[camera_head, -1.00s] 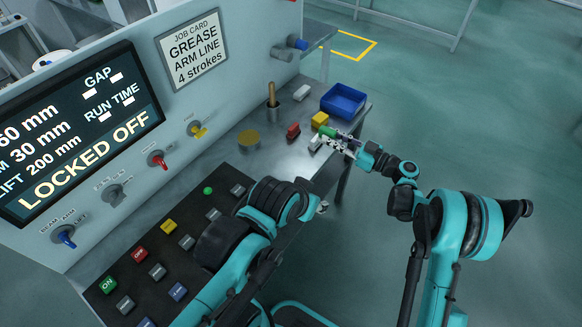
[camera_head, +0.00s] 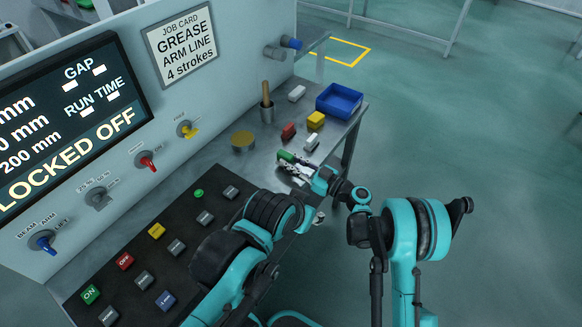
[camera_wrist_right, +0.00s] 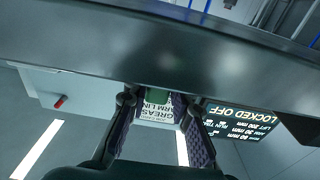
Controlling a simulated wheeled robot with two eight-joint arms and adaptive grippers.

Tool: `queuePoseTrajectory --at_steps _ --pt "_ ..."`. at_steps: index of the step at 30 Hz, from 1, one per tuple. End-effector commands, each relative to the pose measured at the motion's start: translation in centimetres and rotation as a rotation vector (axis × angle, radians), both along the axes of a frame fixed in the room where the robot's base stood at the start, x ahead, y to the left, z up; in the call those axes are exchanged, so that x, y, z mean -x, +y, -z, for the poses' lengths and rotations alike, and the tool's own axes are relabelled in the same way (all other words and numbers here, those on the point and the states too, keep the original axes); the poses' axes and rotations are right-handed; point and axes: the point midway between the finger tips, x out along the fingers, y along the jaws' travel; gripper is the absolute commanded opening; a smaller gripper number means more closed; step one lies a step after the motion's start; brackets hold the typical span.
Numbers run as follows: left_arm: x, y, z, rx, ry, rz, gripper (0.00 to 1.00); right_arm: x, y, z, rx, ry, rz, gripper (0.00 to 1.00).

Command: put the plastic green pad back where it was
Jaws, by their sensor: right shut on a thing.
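The green pad (camera_head: 286,156) is in the fingers of my right gripper (camera_head: 292,163), at the front part of the grey metal bench (camera_head: 222,157). I cannot tell whether it touches the bench. In the right wrist view, a piece of the green pad (camera_wrist_right: 178,99) shows between the two dark fingers of my right gripper (camera_wrist_right: 172,112). My left arm crosses the lower middle of the head view. Only a small bit of my left gripper (camera_head: 318,217) shows past it, and its jaws are hidden.
Near the pad are a white block (camera_head: 311,142), a red block (camera_head: 288,131) and a yellow block (camera_head: 316,119). A dark button panel (camera_head: 140,250) lies at left.

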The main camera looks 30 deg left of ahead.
Motion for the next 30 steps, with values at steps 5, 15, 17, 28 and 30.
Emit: queuePoseTrajectory --at_steps 5,15,17,28,30 --pt "0.0 0.0 0.8 0.000 0.000 0.000 0.42 0.0 0.0 1.4 0.000 0.000 0.000 0.00" --pt "0.0 0.0 0.7 0.000 0.000 0.000 0.42 0.0 0.0 1.5 0.000 0.000 0.000 0.40" --pt "0.0 0.0 0.7 0.000 0.000 0.000 0.42 0.0 0.0 1.5 0.000 0.000 0.000 0.42" --pt "0.0 0.0 0.4 0.000 0.000 0.000 0.42 0.0 -0.6 1.2 0.000 0.000 0.001 0.42" --pt "0.0 0.0 0.1 0.000 0.000 0.000 0.42 0.0 -1.7 1.2 0.000 0.000 0.001 0.42"
